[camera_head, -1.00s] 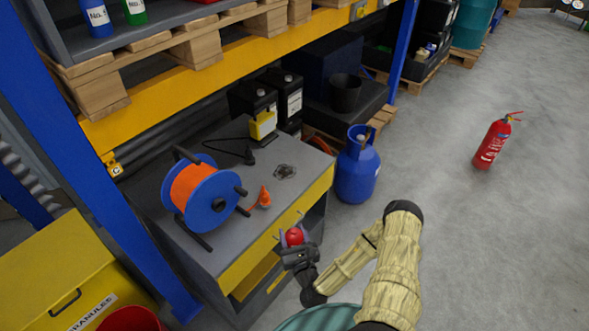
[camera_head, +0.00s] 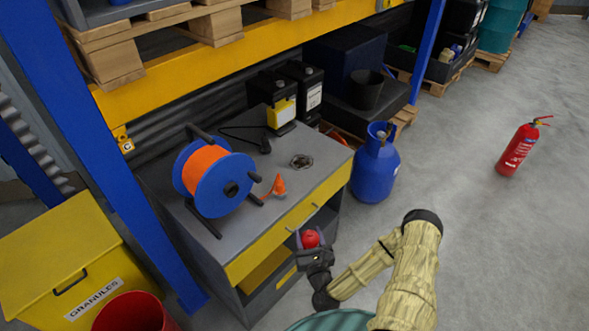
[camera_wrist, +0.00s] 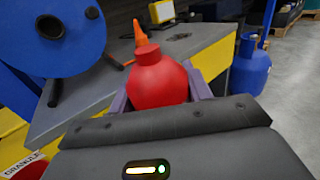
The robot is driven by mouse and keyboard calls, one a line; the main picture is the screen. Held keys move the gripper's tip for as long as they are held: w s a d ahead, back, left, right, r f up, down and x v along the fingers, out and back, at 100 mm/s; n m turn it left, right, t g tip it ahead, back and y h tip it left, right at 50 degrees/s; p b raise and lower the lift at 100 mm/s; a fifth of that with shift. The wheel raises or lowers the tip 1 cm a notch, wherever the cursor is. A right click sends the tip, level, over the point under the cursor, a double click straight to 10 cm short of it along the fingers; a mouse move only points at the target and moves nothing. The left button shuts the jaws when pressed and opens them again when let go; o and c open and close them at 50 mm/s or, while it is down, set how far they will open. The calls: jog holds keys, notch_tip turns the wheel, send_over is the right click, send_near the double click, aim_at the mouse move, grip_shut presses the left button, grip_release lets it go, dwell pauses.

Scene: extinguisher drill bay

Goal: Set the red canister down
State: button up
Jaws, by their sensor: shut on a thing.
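The red canister (camera_wrist: 158,82) is a small rounded bottle with a short neck, held upright between the purple-grey fingers of my gripper (camera_wrist: 160,98) in the wrist view. In the head view the canister (camera_head: 311,239) shows as a red ball shape in my gripper (camera_head: 309,240). My gripper is shut on it, in front of the yellow drawer front of the grey workbench (camera_head: 325,172). The canister is apart from the bench top. Its lower part is hidden by my gripper.
A blue cable reel (camera_head: 228,187) with orange cable and an orange plug (camera_head: 278,185) occupy the bench's left and middle. Chargers (camera_head: 281,108) stand at the back. A blue gas bottle (camera_head: 375,168) and red extinguisher (camera_head: 520,148) stand on the floor.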

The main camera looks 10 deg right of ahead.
notch_tip(320, 180, down, 45)
jog(key=b, duration=4.3)
jog(key=shift+a+r, duration=0.1)
